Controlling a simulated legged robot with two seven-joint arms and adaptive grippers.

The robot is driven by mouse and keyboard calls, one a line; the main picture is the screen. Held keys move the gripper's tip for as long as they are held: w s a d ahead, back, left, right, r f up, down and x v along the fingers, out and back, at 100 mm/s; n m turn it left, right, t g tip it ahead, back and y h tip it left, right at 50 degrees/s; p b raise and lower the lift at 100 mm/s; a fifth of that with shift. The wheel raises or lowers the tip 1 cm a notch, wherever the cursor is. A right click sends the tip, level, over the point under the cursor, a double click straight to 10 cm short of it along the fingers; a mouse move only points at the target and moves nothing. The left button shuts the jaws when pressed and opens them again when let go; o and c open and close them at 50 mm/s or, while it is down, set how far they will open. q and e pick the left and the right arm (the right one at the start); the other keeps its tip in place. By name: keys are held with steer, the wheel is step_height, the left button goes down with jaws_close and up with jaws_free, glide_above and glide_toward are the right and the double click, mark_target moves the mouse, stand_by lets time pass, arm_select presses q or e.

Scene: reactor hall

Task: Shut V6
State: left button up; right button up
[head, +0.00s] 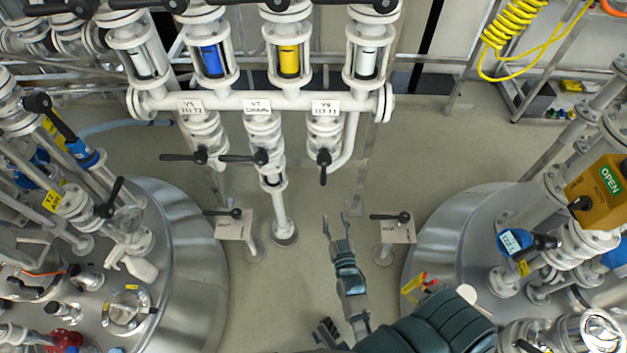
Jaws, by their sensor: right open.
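The valve V6 (323,157) hangs below the white horizontal manifold at centre, under a small label that appears to read V6. Its black lever (323,170) points down the picture, roughly in line with its pipe. My right gripper (336,220) is below the lever in the picture, with its two thin fingers apart and pointing up toward it. It is empty and a visible gap separates it from the lever.
Two neighbouring valves, one left (200,155) and one in the middle (262,157), have levers turned sideways to the left. Small plates with levers stand lower, at left (234,226) and right (392,230). Large steel tanks (190,270) flank both sides.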

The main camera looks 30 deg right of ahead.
steer(key=b, duration=0.1)
glide_toward(324, 181)
steer(key=w, duration=0.3)
steer(key=x, duration=0.4)
steer(key=d+b+x, duration=0.1)
steer(key=x, duration=0.2)
steer(key=shift+w+d, duration=0.15)
steer(key=shift+w+d+r, duration=0.1)
steer(key=shift+w+d, duration=0.1)
steer(key=shift+w, duration=0.15)
steer(key=shift+a+r, duration=0.1)
steer(key=shift+a, duration=0.15)
steer(key=shift+c, duration=0.5)
steer(key=c, duration=0.8)
arm_select(q)
steer(key=w+d+r+t, duration=0.1)
steer(key=w+r+t, duration=0.1)
steer(key=w, duration=0.4)
steer(key=shift+d+r+t+h, duration=0.25)
steer(key=shift+r+t+h, duration=0.15)
steer(key=shift+t, duration=0.4)
arm_select(e)
jaws_close()
steer(key=shift+d, duration=0.1)
